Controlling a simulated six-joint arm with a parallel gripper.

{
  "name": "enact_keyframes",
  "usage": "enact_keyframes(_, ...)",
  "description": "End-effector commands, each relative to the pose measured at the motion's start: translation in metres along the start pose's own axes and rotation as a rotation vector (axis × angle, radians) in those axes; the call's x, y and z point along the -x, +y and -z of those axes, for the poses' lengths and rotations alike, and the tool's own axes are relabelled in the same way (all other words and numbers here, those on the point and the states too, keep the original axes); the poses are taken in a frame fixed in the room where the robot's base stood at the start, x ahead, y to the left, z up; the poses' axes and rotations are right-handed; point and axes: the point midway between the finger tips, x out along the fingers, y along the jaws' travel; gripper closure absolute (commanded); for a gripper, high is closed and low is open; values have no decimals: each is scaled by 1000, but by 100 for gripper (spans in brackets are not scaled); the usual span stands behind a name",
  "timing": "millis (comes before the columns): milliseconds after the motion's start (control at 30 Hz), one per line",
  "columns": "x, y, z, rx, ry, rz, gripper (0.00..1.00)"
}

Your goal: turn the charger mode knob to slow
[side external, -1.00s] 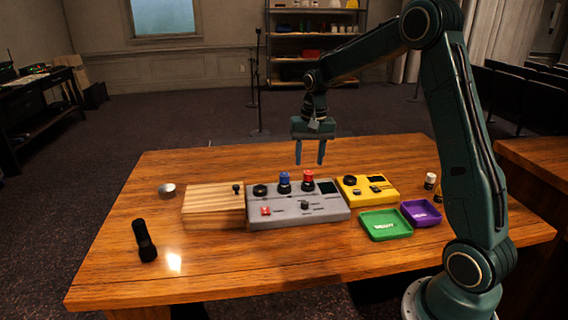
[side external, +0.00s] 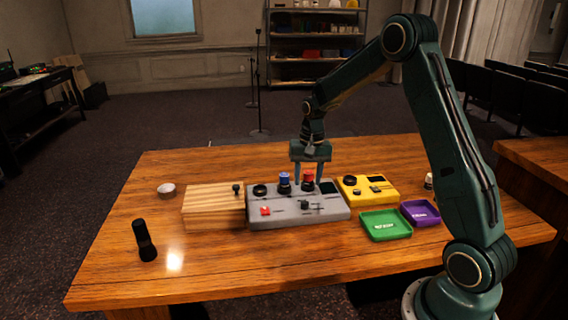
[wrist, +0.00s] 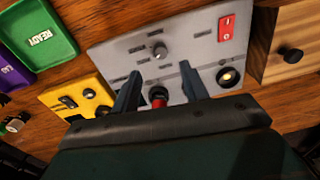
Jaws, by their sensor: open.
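A grey panel box (side external: 275,216) sits mid-table. Its small front dial (side external: 305,205) also shows in the wrist view as a dark dial with a pale centre (wrist: 159,52); its labels are too small to read, so I cannot tell its setting. A red-topped black cylinder (side external: 308,177) and a blue-topped one (side external: 284,179) stand on the box's back part. My gripper (side external: 311,172) is open and points down at the red-topped cylinder. In the wrist view the red top (wrist: 158,94) lies between my spread fingers (wrist: 160,84); I cannot tell whether they touch it.
A yellow box (side external: 376,197) with a black knob stands right of the grey box. Green (side external: 386,236) and purple (side external: 436,222) trays lie in front of it. A wooden block (side external: 212,213) adjoins the grey box at left.

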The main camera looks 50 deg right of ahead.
Motion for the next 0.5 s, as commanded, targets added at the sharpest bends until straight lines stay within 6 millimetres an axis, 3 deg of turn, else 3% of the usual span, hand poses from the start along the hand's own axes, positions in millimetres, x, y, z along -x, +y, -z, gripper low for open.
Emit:
enact_keyframes(300,-49,0,0,0,-3,-1,56)
enact_keyframes(500,-69,0,0,0,0,0,56)
